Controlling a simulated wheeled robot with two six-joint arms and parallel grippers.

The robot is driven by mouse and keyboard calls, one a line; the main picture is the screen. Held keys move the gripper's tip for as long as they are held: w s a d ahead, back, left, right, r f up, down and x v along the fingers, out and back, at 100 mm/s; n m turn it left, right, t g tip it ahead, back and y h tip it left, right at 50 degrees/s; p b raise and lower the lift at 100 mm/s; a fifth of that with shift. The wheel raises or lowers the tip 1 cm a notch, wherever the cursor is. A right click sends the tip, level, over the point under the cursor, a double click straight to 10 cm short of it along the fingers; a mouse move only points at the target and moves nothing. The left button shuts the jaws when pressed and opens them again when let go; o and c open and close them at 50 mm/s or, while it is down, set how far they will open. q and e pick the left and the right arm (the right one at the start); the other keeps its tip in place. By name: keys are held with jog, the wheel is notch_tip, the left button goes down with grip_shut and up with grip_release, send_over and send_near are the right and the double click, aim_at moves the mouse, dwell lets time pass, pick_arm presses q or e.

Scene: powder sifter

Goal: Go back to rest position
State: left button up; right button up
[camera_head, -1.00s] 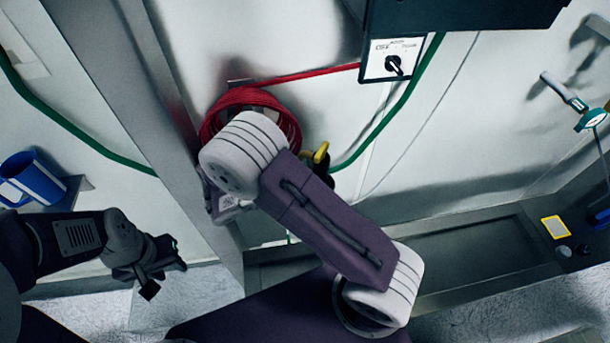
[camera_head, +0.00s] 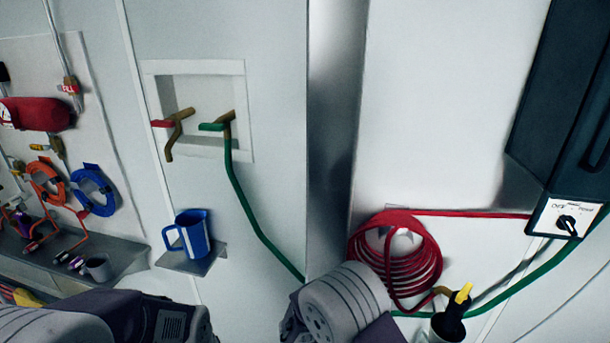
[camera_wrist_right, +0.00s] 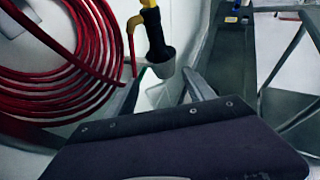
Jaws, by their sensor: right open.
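My right gripper (camera_wrist_right: 162,88) shows in the right wrist view with its two fingers apart and nothing between them. Just beyond its fingertips is a grey cup-shaped holder (camera_wrist_right: 162,66) with a black and yellow nozzle (camera_wrist_right: 154,32) standing in it. In the head view, links of both my arms show along the bottom edge, but neither gripper's fingers are visible. The black and yellow nozzle (camera_head: 452,317) shows to the right of my right arm there.
A coiled red hose (camera_head: 432,262) hangs on the wall close to my right arm. A blue mug (camera_head: 196,236) stands on a small shelf (camera_head: 203,263). Green hoses run along the wall. A dark box with a switch panel (camera_head: 566,219) is at the right. Tools hang at the left.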

jog(key=s+d+r+m+g+b, duration=0.1)
jog(key=d+r+m+g+b, duration=0.2)
jog(key=d, duration=0.5)
jog(key=s+d+f+m+g+y, duration=0.2)
jog(key=s+m+g+y, duration=0.15)
jog(key=s+m, duration=0.4)
jog(key=s+a+f+m+y+b, duration=0.1)
jog(key=s+a+f+m+y, duration=0.3)
jog(key=s+a+m+y, duration=0.15)
pick_arm(q)
notch_tip(320, 180, down, 4)
jog(key=shift+d+f, duration=0.1)
jog(key=shift+f, duration=0.05)
pick_arm(e)
jog(key=w+a+f+m+t+y, duration=0.1)
jog(key=w+a+m+t+y, duration=0.2)
jog(key=a+m+t+y, duration=0.1)
jog(key=shift+a+f+m, duration=0.3)
jog(key=shift+a+m, duration=0.5)
jog(key=shift+a, duration=0.35)
